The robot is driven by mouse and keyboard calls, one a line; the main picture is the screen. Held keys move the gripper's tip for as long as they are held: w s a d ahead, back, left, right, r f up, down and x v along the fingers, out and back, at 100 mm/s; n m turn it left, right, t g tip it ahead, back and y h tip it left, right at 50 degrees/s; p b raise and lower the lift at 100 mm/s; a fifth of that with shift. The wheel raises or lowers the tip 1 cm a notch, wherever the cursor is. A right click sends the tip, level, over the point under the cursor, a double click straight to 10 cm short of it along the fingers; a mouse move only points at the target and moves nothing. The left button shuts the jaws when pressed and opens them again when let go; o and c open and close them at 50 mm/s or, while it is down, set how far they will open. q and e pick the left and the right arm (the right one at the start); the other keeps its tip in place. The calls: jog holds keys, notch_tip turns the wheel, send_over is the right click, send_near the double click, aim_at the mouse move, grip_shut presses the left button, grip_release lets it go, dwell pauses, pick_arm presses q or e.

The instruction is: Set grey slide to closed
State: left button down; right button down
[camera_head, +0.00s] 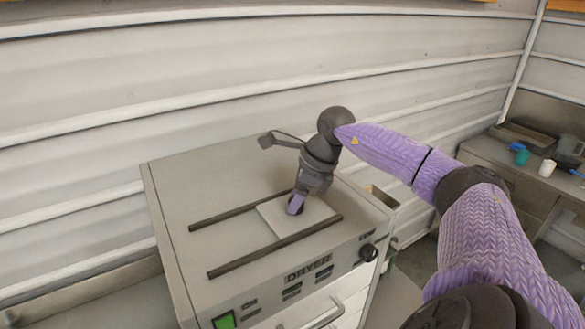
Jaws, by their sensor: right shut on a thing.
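The grey slide (268,217) is a flat light plate on top of a grey box-shaped machine labelled DRYER (180,185). It lies between two dark parallel rails, towards their right part. The opening under the plate cannot be seen. My left gripper is out of view.
The near rail (275,247) and far rail (238,212) flank the slide. The machine's front has a dark knob (368,252) and a green switch (224,320). A corrugated wall stands close behind. A bench with a white cup (547,168) is at the right.

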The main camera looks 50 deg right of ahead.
jog(key=c, duration=0.7)
grip_release()
jog(key=shift+d+r, duration=0.1)
jog(key=shift+r, duration=0.05)
jog(key=o, duration=0.4)
jog(key=shift+s+d, duration=0.15)
jog(key=shift+d, duration=0.1)
jog(key=shift+o, duration=0.2)
jog(key=shift+a, duration=0.1)
jog(key=shift+r, duration=0.25)
jog(key=v, duration=0.9)
jog(key=shift+s, duration=0.15)
